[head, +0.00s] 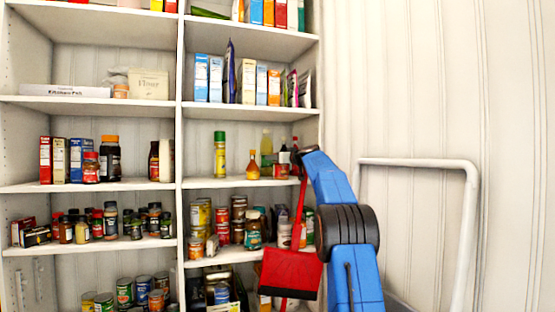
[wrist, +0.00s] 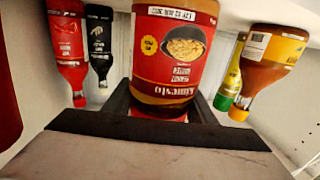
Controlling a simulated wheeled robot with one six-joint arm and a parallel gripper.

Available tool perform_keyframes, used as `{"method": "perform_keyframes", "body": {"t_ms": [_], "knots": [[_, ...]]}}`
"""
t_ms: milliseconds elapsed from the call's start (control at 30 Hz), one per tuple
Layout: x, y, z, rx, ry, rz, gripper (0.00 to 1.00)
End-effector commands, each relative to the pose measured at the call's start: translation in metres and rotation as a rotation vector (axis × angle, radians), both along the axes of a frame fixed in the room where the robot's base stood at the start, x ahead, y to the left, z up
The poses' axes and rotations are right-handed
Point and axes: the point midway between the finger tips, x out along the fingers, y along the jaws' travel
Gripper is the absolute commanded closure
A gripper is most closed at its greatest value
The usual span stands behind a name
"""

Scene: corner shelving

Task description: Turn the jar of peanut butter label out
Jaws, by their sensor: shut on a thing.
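A jar (wrist: 176,60) with a red label, a bowl picture and brown contents fills the middle of the wrist view, which is upside down. I take it as the peanut butter, though its name is not readable. Its label faces the wrist camera. My gripper (wrist: 162,108) is shut on it, with the dark fingers at its two sides. In the head view my gripper (head: 299,158) reaches the right end of the middle shelf.
Close by stand a red bottle (wrist: 66,45), a black bottle (wrist: 98,45), a yellow bottle with a green cap (wrist: 230,78) and an orange bottle (wrist: 268,65). A pale rail (head: 470,220) stands right. The shelf's left part is freer.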

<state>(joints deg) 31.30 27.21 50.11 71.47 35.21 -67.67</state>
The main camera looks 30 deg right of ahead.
Motion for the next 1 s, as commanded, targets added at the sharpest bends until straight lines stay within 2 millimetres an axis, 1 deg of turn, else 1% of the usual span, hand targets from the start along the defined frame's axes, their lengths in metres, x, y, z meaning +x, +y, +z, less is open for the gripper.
{"method": "perform_keyframes", "body": {"t_ms": [233,267,300,333,367,633,767,867,1000], "knots": [[0.000,0.000,0.001,0.000,-0.001,0.000,0.91],[0.000,0.000,0.001,0.000,-0.001,0.000,0.47],[0.000,0.000,0.000,0.000,-0.001,0.000,0.37],[0.000,0.000,0.000,0.000,0.000,0.000,0.30],[0.000,0.000,0.000,0.000,0.000,0.000,0.27],[0.000,0.000,-0.001,0.000,0.002,0.000,0.27],[-0.005,0.000,0.000,0.000,0.001,0.000,0.27],[-0.014,0.000,0.001,0.000,0.000,-0.001,0.27],[-0.034,-0.002,0.001,0.001,0.000,-0.002,0.27]]}}
